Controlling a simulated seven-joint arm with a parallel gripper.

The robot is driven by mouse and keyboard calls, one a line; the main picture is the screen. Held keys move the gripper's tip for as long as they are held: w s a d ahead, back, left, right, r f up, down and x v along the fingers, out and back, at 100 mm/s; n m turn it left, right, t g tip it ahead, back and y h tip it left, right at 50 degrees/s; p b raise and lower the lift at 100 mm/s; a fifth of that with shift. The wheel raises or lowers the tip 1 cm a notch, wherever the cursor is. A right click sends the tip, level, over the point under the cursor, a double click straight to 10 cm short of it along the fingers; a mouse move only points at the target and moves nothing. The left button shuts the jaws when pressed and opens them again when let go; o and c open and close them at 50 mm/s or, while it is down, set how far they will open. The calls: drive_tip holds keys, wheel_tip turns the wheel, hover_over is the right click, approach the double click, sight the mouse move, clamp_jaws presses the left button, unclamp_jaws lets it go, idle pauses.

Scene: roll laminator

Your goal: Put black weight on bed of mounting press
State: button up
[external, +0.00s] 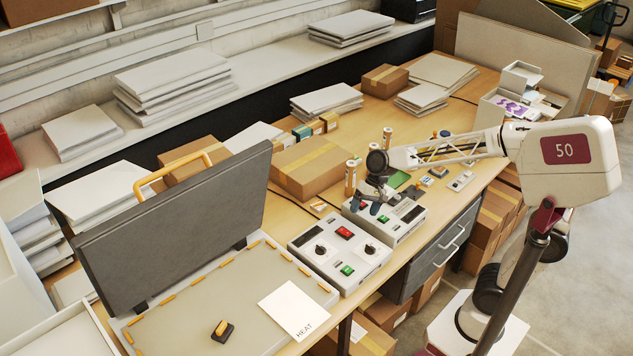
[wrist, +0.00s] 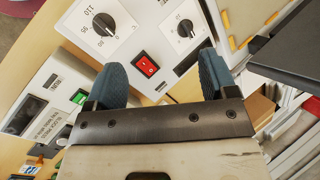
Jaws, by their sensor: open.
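The mounting press stands at the front left with its dark grey lid (external: 180,225) raised and an orange handle on top. Its pale bed (external: 190,297) is exposed, with orange tabs along the edges. A small black block with an orange top (external: 222,331), which looks like the black weight, rests on the front part of the bed. My gripper (external: 364,206) is above the control boxes, right of the press and well away from the block. In the wrist view my gripper (wrist: 161,62) has its blue fingers apart with nothing between them. The block is not visible in the wrist view.
A white sheet marked HEAT (external: 300,306) lies at the bed's right edge. The control box with dials (external: 338,250) and a second box (external: 398,222) stand right of the press. Cardboard boxes (external: 312,168) and small bottles (external: 351,178) stand behind. The raised lid blocks the bed's back side.

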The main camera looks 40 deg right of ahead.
drive_tip(key=s+d+f+n+t+h, duration=0.2)
drive_tip(key=s+d+f+n+h, duration=0.1)
drive_tip(key=s+d, duration=1.6)
drive_tip(key=d+n+h, duration=0.1)
drive_tip(key=d+h, duration=0.1)
drive_tip(key=d, duration=0.2)
drive_tip(key=shift+n+t+h, duration=0.3)
drive_tip(key=shift+h, duration=0.1)
